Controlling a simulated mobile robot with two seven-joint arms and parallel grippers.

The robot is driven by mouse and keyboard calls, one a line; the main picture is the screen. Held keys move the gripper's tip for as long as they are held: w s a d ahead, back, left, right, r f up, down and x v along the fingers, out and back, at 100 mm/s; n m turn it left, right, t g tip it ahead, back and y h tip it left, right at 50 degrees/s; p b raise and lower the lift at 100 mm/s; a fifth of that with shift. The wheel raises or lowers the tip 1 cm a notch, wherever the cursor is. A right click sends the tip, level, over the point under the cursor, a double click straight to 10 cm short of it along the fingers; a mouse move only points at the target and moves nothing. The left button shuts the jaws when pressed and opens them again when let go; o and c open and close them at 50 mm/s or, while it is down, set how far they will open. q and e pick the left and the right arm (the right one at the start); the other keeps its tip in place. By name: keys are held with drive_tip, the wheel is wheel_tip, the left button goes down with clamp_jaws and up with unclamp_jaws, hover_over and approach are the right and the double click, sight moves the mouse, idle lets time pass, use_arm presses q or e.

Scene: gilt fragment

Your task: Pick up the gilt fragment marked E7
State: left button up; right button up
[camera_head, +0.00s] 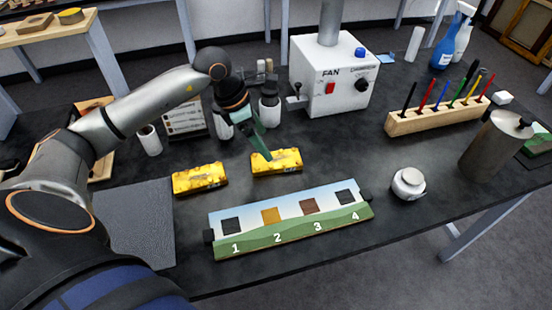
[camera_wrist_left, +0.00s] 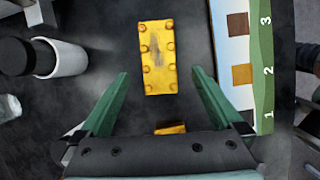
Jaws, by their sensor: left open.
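Two yellow, brick-like gilt fragments lie on the dark table in the head view, a left one (camera_head: 200,179) and a right one (camera_head: 283,161). I cannot read a mark E7 on either. My left gripper (camera_head: 262,147), with green fingers, points down above the right fragment and partly covers it. In the left wrist view my left gripper (camera_wrist_left: 160,73) is open, with the right fragment (camera_wrist_left: 157,50) upright in the picture, between and beyond the fingertips. Nothing is held. The left fragment (camera_wrist_left: 170,128) shows only partly near the palm. My right gripper is out of view.
A painted board (camera_head: 290,230) with several numbered squares lies in front of the fragments. A white fan box (camera_head: 345,95), bottles (camera_head: 269,108) and a white cup (camera_head: 149,140) stand behind. A pen rack (camera_head: 435,117), small jar (camera_head: 408,184) and metal cylinder (camera_head: 490,150) stand right.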

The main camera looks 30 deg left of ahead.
sight(277, 159)
use_arm(q)
drive_tip(key=p+x, duration=0.1)
drive_tip(key=x, duration=0.7)
drive_tip(key=shift+a, duration=0.15)
drive_tip(key=c, duration=1.3)
drive_tip(key=shift+c, duration=0.5)
drive_tip(key=shift+r, duration=0.2)
